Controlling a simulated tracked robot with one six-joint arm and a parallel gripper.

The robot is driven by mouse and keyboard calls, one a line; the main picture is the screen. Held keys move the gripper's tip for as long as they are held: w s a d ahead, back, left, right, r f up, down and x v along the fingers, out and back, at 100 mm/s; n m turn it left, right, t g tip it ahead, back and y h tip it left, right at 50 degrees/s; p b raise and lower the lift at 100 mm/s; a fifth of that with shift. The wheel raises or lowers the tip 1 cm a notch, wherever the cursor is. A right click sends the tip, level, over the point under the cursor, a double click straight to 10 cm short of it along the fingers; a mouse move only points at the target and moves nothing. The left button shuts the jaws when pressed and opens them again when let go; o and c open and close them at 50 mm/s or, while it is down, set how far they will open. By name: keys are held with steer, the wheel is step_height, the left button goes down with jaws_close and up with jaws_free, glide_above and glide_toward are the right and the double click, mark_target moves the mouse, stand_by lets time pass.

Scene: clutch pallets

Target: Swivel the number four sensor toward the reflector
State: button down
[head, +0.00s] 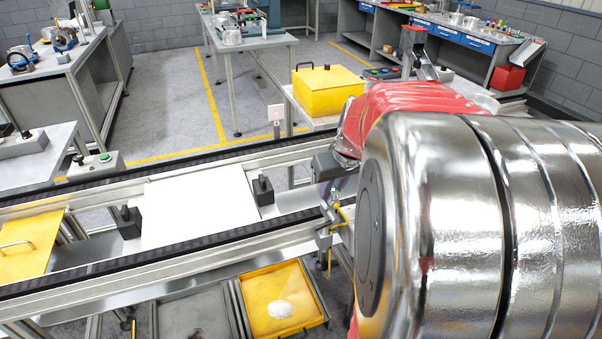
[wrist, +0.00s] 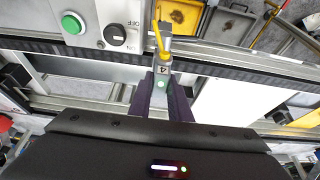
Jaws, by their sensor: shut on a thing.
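The number four sensor (wrist: 163,72) is a small grey block with a "4" label, a green light and a yellow cable at its top in the wrist view. My gripper (wrist: 163,92) has its purple fingers on either side of the sensor and is shut on it. In the head view a bracket with a yellow cable (head: 326,236) shows at the near conveyor rail, left of my arm. My arm hides most of the gripper there. A small pale plate with a red mark (head: 276,113) stands on a post beyond the far rail; I cannot tell if it is the reflector.
A conveyor with black belts (head: 180,250) crosses the view, carrying a white panel (head: 197,205) between black blocks. A yellow box (head: 325,88) stands behind it. A yellow tray (head: 280,300) lies below. A green button (wrist: 73,22) and black knob (wrist: 115,36) sit near the sensor.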

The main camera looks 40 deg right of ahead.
steer(key=c, duration=1.6)
jaws_free()
steer(key=shift+c, duration=0.2)
steer(key=shift+r, duration=0.1)
steer(key=v, duration=1.3)
steer(key=shift+s+r, duration=0.2)
steer(key=shift+a, duration=0.2)
